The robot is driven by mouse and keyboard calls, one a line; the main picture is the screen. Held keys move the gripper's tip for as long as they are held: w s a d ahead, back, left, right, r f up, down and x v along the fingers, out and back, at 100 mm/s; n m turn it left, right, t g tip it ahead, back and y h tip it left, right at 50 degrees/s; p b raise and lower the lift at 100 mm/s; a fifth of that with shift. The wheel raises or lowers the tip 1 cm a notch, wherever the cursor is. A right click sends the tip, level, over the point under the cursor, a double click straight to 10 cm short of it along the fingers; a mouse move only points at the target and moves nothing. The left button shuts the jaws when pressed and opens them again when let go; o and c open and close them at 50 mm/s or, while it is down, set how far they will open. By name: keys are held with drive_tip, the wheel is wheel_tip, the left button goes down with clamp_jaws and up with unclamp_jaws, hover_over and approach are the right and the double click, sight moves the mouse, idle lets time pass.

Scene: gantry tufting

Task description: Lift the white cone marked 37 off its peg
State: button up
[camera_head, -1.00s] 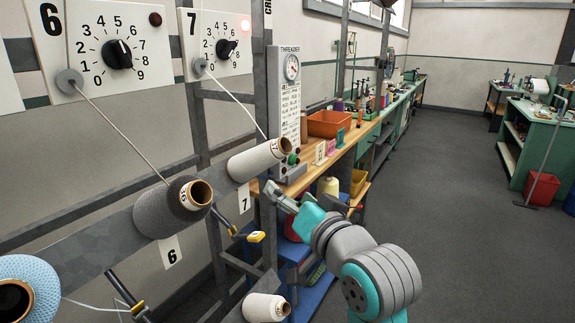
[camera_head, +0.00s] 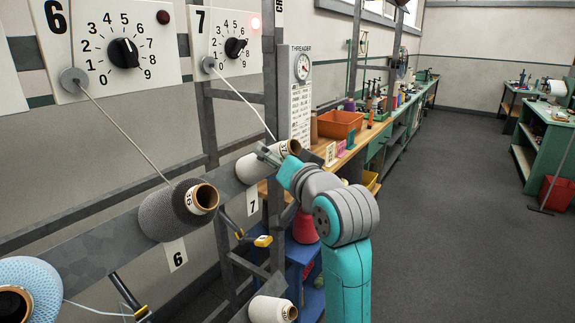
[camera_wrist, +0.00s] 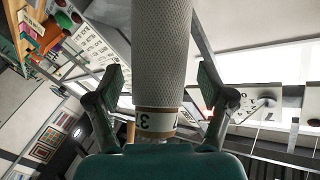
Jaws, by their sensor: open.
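The white cone marked 37 (camera_head: 252,167) sits on its peg at the number 7 position, below the 7 dial. A thread runs up from near it. In the wrist view, the white cone (camera_wrist: 162,50) stands between my fingers, its band with a 3 and part of a 7 near my palm. My gripper (camera_wrist: 163,80) is open, one finger on each side of the cone, with visible gaps. In the head view, my gripper (camera_head: 275,157) is at the cone's right end and hides part of it. The peg is hidden.
A grey cone (camera_head: 165,214) sits at position 6 to the left, and a light blue one (camera_head: 40,283) at the lower left edge. Another white cone (camera_head: 268,311) is below. The threader panel (camera_head: 300,95) and a bench with an orange bin (camera_head: 340,124) stand behind.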

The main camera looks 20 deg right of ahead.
drive_tip(key=shift+w+a, duration=0.1)
drive_tip(key=shift+w, duration=0.7)
drive_tip(key=c, duration=1.5)
drive_tip(key=shift+s+d+r, duration=0.3)
drive_tip(key=shift+s+r, duration=0.1)
drive_tip(key=shift+r, duration=0.05)
drive_tip(key=shift+s+d+r, duration=0.15)
drive_tip(key=shift+s+r, duration=0.05)
drive_tip(key=shift+s, duration=0.05)
drive_tip(key=shift+s+d+r, duration=1)
drive_tip(key=shift+s+r, duration=0.2)
drive_tip(key=shift+s, duration=0.2)
drive_tip(key=shift+s+d+r, duration=1.05)
drive_tip(key=shift+s+r, duration=0.15)
drive_tip(key=shift+s, duration=0.2)
drive_tip(key=shift+s+d+r, duration=1)
drive_tip(key=shift+s+r, duration=0.2)
drive_tip(key=shift+s, duration=0.2)
